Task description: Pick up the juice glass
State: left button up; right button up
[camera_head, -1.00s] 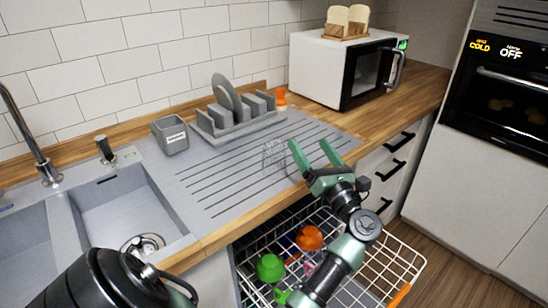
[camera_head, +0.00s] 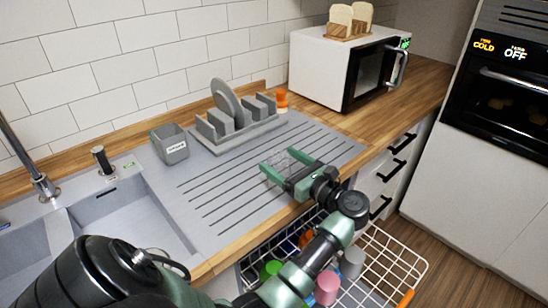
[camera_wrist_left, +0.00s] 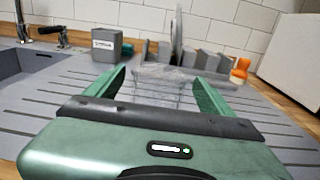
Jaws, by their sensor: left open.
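A clear, see-through juice glass (camera_head: 274,171) stands on the grey ridged drainboard (camera_head: 215,195). My left gripper (camera_head: 276,160) is open, with its two green fingers reaching low over the drainboard around the glass. In the left wrist view the glass (camera_wrist_left: 165,84) shows between the two open fingers, a little beyond their middle. I cannot tell whether a finger touches it. The right gripper is not in view.
Behind the glass stand a grey dish rack (camera_head: 238,127) with a plate, a grey caddy (camera_head: 171,143) and an orange-topped item (camera_head: 282,98). A microwave (camera_head: 345,68) stands at the back right. Below the counter, an open dishwasher rack (camera_head: 385,265) holds colored cups. The sink is at left.

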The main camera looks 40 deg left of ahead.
pick_arm(q)
jog(key=shift+a+f, duration=0.15)
jog(key=shift+a, duration=0.05)
jog(key=shift+d, duration=0.15)
jog(key=shift+d+r, duration=0.25)
jog(key=shift+d, duration=0.05)
jog(key=c, duration=0.5)
jog(key=shift+s+d+r, duration=0.1)
jog(key=shift+d, duration=0.1)
jog(key=c, duration=1)
jog(key=shift+a, duration=0.25)
jog(key=shift+c, duration=0.8)
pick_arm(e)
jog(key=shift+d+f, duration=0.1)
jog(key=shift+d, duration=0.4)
